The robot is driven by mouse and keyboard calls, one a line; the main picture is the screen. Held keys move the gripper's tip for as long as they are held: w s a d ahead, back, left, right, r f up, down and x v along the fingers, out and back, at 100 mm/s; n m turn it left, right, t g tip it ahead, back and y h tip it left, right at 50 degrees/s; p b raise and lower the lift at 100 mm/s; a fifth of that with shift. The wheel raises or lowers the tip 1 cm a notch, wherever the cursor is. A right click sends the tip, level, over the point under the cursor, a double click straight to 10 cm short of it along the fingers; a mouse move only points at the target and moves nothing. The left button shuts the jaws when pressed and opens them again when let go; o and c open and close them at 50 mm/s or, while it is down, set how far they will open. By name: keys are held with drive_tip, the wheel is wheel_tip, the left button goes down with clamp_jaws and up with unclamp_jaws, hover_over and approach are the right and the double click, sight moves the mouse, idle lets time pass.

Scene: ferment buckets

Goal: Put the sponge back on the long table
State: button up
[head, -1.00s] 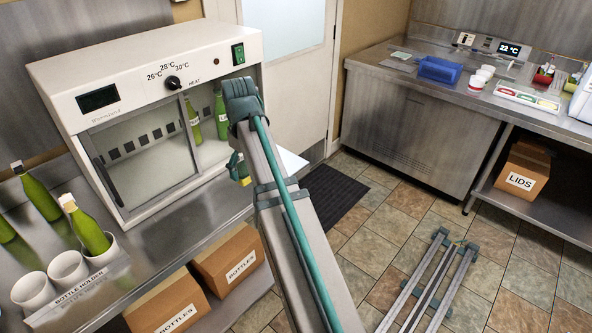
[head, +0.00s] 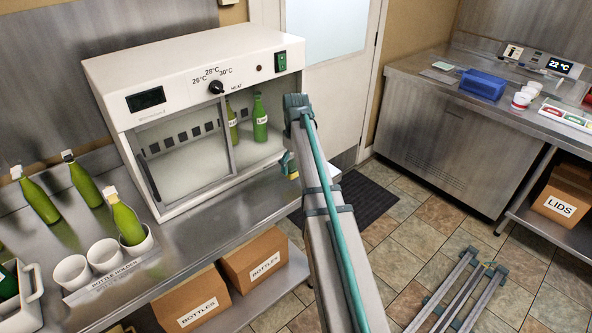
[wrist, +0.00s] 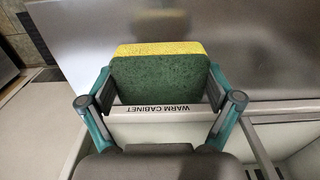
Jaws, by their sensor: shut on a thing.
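The sponge (wrist: 158,82), green with a yellow layer, is held between the two fingers of my gripper (wrist: 160,90) in the wrist view. Beyond it is a pale edge with an upside-down "WARM CABINET" label (wrist: 165,108). In the head view my arm covers most of the gripper (head: 290,164), and only a small teal and yellow part shows beside the arm, in front of the white cabinet (head: 190,80). A long steel table (head: 190,235) at the left carries the cabinet. I cannot tell whether the sponge touches anything besides the fingers.
Green bottles (head: 85,185) and white holder cups (head: 103,255) stand left of the cabinet. Its opening shows two more bottles (head: 260,120). A second steel counter (head: 430,85) at the right holds a blue tray (head: 482,84) and cups. Cardboard boxes (head: 255,262) sit below the left table.

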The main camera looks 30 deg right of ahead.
sight(296, 180)
drive_tip(key=shift+w+d+f, duration=0.25)
drive_tip(key=shift+w+f, duration=0.25)
drive_tip(key=shift+f, duration=0.1)
drive_tip(key=shift+w+d+f+p, duration=0.1)
drive_tip(key=shift+f+p, duration=0.35)
drive_tip(key=shift+f, duration=1.3)
drive_tip(key=shift+f, duration=0.15)
drive_tip(key=o, duration=0.8)
wheel_tip(296, 180, up, 12)
drive_tip(key=shift+r+b, duration=0.15)
drive_tip(key=shift+b, duration=0.95)
